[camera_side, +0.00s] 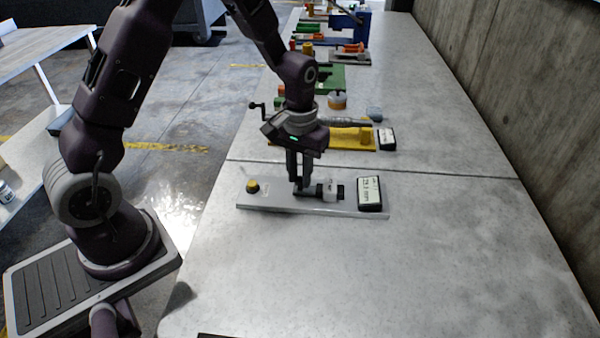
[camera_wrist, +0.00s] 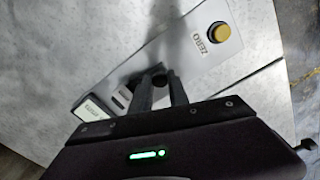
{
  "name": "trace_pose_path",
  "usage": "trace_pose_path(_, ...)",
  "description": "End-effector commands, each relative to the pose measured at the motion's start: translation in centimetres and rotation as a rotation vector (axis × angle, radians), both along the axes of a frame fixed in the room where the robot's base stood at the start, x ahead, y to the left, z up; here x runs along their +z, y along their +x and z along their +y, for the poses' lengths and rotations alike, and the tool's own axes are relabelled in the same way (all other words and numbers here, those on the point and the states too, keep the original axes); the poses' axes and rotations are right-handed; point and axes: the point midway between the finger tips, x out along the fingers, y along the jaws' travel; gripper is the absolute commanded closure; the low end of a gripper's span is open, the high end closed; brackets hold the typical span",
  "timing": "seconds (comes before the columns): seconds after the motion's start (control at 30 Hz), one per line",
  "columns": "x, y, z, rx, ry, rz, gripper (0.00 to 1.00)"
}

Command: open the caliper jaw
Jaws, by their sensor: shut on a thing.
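The caliper (camera_side: 325,190) is a grey plate with a dark and light slider block on it, lying on the near part of the long table. A yellow button (camera_side: 252,187) sits at its left end, and a display (camera_side: 369,193) that seems to read 25.3 mm stands at its right end. My gripper (camera_side: 298,188) points down and its fingers are shut on the caliper jaw, a dark part left of the light block. In the wrist view the fingers (camera_wrist: 162,92) hide most of the jaw. The button (camera_wrist: 219,32), marked ZERO, shows there too.
Behind the caliper stands a yellow fixture (camera_side: 350,138) with a crank and its own small display (camera_side: 386,139). Further back are a green fixture (camera_side: 328,79) and several coloured devices. The table (camera_side: 430,265) is clear in front and to the right.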

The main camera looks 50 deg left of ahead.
Motion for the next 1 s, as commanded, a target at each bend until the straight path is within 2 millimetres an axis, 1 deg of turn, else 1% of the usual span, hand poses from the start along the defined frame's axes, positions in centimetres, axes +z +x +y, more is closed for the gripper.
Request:
trace_pose_path(0.17,0.1,-1.0,1.1,0.002,-0.001,-0.001,1.00)
trace_pose_path(0.37,0.1,-1.0,1.1,-0.001,0.000,-0.002,1.00)
trace_pose_path(0.4,0.1,-1.0,1.1,-0.001,0.000,-0.002,0.75)
trace_pose_path(0.5,0.1,-1.0,1.1,0.000,0.000,-0.002,0.57)
trace_pose_path(0.8,0.2,-1.0,1.1,0.000,0.001,-0.002,0.57)
trace_pose_path(0.87,0.9,-1.0,1.1,0.000,0.001,-0.005,0.57)
trace_pose_path(1.0,3.8,-0.9,1.1,0.001,0.001,-0.008,0.57)
